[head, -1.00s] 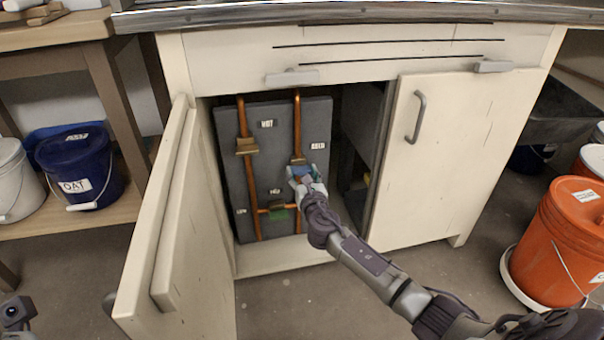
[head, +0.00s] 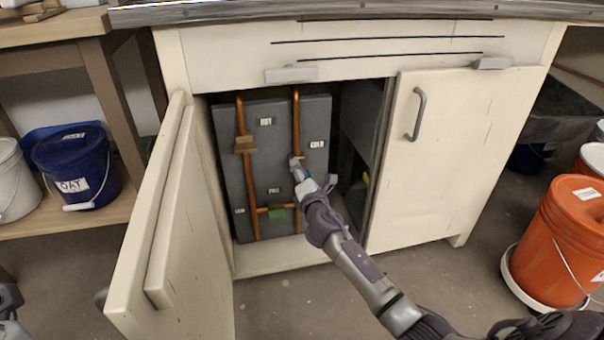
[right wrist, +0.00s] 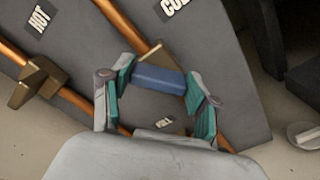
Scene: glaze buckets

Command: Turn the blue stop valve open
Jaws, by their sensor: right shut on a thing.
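The blue stop valve handle (right wrist: 158,79) sits on the right copper pipe (head: 296,120) inside the open cabinet. In the right wrist view the blue handle lies slanted to the pipe, neither along it nor square across it. A brass body (right wrist: 156,56) shows beside it. My right gripper (head: 301,170) is at this valve, and its teal-padded fingers (right wrist: 158,93) are shut on the blue handle's two ends. In the head view the gripper hides most of the handle. A part of my left arm shows at the lower left edge; its fingers cannot be made out.
A brass-coloured valve (head: 245,145) is on the left pipe and a green handle (head: 278,212) on the low cross pipe. The open door (head: 170,230) stands left of the opening; the closed door (head: 450,150) is at the right. An orange bucket (head: 555,235) stands far right.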

